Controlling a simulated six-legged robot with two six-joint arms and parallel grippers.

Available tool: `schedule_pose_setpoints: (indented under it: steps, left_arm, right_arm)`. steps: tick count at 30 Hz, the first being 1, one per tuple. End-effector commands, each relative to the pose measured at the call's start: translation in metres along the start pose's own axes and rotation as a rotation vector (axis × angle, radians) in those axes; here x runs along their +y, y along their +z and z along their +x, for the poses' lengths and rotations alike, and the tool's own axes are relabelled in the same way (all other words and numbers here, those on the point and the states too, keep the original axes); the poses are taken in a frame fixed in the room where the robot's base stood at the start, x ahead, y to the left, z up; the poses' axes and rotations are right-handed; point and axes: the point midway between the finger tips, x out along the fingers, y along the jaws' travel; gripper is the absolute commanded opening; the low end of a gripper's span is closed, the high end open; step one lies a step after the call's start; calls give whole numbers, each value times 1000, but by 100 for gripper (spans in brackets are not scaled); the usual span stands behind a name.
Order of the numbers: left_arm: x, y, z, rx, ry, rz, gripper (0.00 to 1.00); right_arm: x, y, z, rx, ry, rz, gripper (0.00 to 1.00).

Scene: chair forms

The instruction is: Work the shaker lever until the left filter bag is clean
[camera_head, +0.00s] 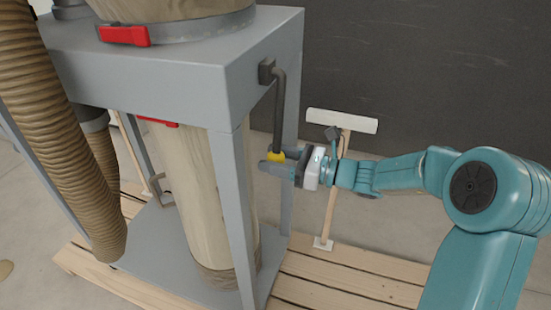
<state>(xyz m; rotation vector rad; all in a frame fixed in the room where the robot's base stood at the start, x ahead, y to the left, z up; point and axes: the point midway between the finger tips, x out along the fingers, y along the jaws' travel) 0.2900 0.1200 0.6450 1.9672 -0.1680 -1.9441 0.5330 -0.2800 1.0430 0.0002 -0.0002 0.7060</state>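The shaker lever (279,112) is a dark bent rod hanging from a black pivot on the right side of the grey metal frame (185,75). Another beige bag section (170,8) rises above the frame with a red clamp latch (124,35). My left gripper is out of view.
A ribbed brown hose (50,110) runs down the left side. The frame stands on a wooden pallet (345,285). A wooden post with a white crossbar (342,121) stands behind my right gripper. A dark wall is behind.

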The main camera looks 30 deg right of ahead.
Motion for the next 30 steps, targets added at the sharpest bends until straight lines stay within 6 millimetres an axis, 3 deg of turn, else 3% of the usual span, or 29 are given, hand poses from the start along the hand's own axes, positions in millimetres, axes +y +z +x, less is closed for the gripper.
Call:
schedule_pose_setpoints:
  steps: [8, 18, 30]
  left_arm:
    - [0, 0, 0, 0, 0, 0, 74]
    - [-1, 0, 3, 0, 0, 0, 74]
    - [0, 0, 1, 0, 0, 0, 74]
  right_arm:
    - [3, 1, 0, 0, 1, -1, 53]
    - [50, 17, 0, -1, 2, -1, 53]
    - [58, 22, 0, 0, 2, -1, 53]
